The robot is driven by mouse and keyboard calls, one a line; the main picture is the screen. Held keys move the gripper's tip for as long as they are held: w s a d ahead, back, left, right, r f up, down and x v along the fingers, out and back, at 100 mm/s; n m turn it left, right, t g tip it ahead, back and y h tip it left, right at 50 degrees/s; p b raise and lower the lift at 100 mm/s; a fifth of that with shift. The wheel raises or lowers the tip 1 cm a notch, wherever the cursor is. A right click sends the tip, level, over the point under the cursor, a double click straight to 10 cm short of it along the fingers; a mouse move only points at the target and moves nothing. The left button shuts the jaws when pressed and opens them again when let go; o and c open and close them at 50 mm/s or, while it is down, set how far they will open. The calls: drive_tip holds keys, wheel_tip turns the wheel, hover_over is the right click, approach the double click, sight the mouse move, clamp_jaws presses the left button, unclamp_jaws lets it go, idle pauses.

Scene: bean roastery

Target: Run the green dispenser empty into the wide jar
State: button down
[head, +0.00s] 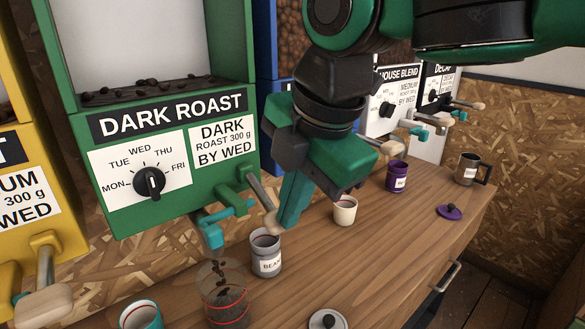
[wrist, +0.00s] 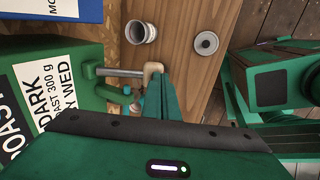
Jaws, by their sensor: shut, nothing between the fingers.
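The green dispenser (head: 172,211), labelled DARK ROAST, stands left of centre in the head view; only a thin scatter of dark beans lies low in its window. It also shows at the left of the wrist view (wrist: 92,52). Its lever with a pale wooden knob (head: 271,222) sticks out to the front. A clear jar with red rings (head: 226,310), apparently the wide jar, stands below the teal spout (head: 212,236). Dark beans are in the air at its mouth and inside it. My gripper (head: 287,222) is shut and empty, its fingertips against or just beside the lever knob (wrist: 153,68).
A grey BEANS canister (head: 266,255) stands right of the clear jar, a teal cup (head: 141,316) to its left. A cream cup (head: 345,210), purple canister (head: 397,176), dark mug (head: 467,168) and loose lids (head: 327,320) stand along the counter.

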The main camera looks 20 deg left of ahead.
drive_tip(key=shift+d+f, duration=0.1)
drive_tip(key=shift+f, duration=0.1)
drive_tip(key=s+d+v, duration=0.1)
drive_tip(key=v, duration=1.3)
drive_tip(key=shift+d+f, duration=0.3)
drive_tip(key=shift+d, duration=0.15)
